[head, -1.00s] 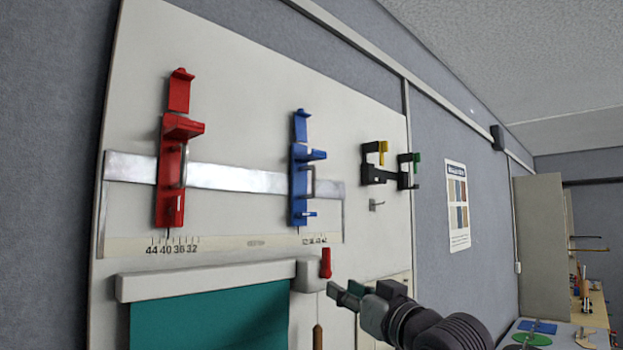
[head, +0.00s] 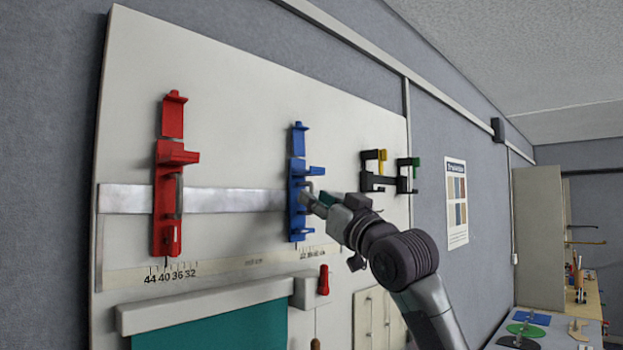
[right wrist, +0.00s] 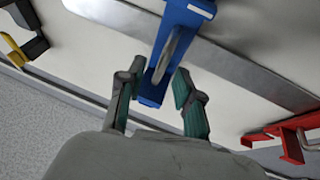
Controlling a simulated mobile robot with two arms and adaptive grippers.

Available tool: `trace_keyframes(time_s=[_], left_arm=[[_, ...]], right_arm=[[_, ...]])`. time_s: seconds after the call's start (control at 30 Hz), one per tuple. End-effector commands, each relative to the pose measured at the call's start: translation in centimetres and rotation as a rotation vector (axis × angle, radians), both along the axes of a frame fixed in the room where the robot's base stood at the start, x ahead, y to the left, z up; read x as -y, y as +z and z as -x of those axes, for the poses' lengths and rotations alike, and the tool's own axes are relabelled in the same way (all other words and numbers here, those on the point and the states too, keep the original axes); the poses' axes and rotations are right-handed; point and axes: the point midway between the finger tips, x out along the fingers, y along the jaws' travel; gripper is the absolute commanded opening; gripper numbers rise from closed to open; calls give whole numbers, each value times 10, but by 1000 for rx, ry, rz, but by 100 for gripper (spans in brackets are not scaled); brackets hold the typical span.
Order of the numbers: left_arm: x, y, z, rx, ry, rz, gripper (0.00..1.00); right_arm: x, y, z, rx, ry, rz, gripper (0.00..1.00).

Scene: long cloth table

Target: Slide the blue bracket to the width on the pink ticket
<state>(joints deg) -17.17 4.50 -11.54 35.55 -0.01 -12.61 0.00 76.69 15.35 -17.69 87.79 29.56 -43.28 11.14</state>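The blue bracket (head: 297,205) sits upright on the metal rail (head: 232,200) of the wall board, with a grey handle on its front. In the right wrist view the blue bracket (right wrist: 150,92) and its handle (right wrist: 172,52) are at top centre. My right gripper (head: 315,202) is at the bracket's right side by the handle. In the right wrist view its two fingers (right wrist: 158,92) are apart, one on each side of the bracket's end. Whether they touch it, I cannot tell. No pink ticket shows. My left gripper is out of view.
A red bracket (head: 167,208) is on the same rail to the left, above scale numbers (head: 170,275). Yellow and green clamps (head: 388,175) hang to the right. A white roller with teal cloth (head: 210,325) and a red handle (head: 323,280) are below.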

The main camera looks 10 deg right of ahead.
Motion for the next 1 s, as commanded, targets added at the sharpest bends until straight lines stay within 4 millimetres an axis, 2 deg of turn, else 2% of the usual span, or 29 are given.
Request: trace_keyframes(time_s=[0.03,0.2,0.53,0.77,1.0], left_arm=[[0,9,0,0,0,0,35],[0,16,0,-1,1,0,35],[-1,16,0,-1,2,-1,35],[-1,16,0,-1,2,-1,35],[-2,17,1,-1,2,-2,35]], right_arm=[[-3,7,-6,-2,1,-1,35],[-8,10,-19,0,0,1,35],[-9,9,-22,1,0,0,35],[-9,9,-22,1,0,0,0],[-8,9,-22,1,-1,0,0]])
